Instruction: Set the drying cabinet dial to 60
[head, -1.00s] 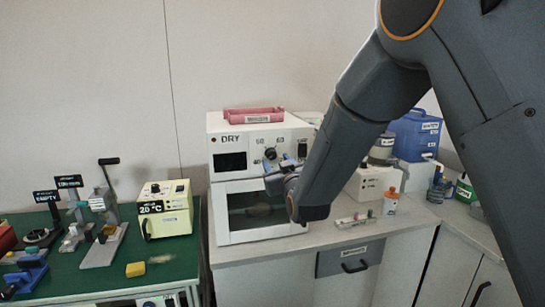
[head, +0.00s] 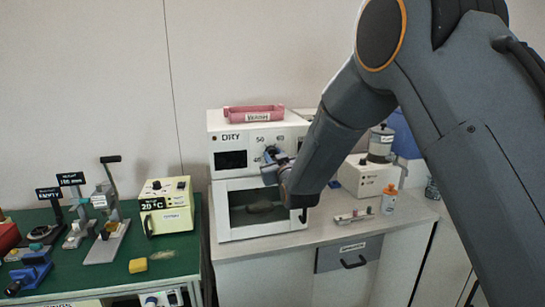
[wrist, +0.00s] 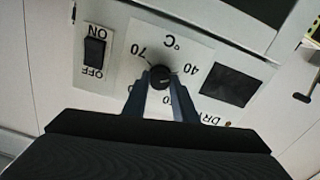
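The white drying cabinet (head: 216,200), labelled DRY, stands on the counter in the head view. Its black round dial (wrist: 160,77) shows in the wrist view, on a white scale plate (wrist: 196,50) seen upside down. 70 and 40 are readable there; the other numbers are partly behind my fingers. I cannot make out where the dial points. My gripper (wrist: 161,80) has one blue finger on each side of the dial, close against it. I cannot tell whether they press on it.
An ON/OFF switch (wrist: 95,52) and a dark display (wrist: 230,85) flank the scale plate. A pink tray (head: 253,113) lies on the cabinet. A yellowish 20 °C box (head: 166,207) stands on the green bench at left. An orange-capped bottle (head: 389,200) stands on the counter at right.

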